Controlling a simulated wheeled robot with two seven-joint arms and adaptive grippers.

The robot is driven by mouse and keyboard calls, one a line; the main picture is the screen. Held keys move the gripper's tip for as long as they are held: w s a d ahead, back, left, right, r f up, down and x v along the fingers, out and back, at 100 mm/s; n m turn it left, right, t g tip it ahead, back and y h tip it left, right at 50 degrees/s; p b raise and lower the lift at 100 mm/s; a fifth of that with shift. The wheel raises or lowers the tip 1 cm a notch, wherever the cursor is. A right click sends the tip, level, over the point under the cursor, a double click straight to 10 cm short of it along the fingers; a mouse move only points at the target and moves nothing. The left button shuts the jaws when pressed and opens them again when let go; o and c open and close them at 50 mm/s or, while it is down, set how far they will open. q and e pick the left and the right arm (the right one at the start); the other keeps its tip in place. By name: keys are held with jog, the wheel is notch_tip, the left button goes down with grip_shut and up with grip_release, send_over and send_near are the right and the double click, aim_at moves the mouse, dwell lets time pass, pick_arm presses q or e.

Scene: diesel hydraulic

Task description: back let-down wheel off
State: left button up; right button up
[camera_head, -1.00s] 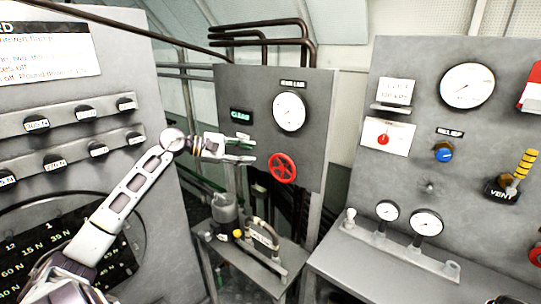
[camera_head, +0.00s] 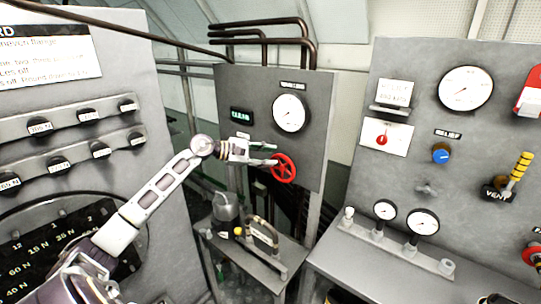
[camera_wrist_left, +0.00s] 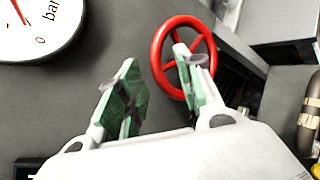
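My left gripper (camera_head: 275,155) is at the wheel's left side. In the left wrist view my left gripper (camera_wrist_left: 155,85) has its two green-padded fingers spread apart with nothing between them. The right finger overlaps the wheel's lower part in that view; I cannot tell whether it touches. My right gripper is not in view.
A small bench (camera_head: 260,262) with a metal pot (camera_head: 225,207) stands below the wheel. The right panel carries a blue relief knob (camera_head: 441,154), a yellow-handled vent lever (camera_head: 522,166) and gauges. A knobbed board (camera_head: 75,130) stands at left. Dark pipes run above the middle panel.

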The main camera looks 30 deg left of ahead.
pick_arm(q)
jog(key=shift+w+d+f, duration=0.15)
jog(key=shift+w+d, duration=0.25)
jog(key=shift+w, duration=0.1)
grip_shut()
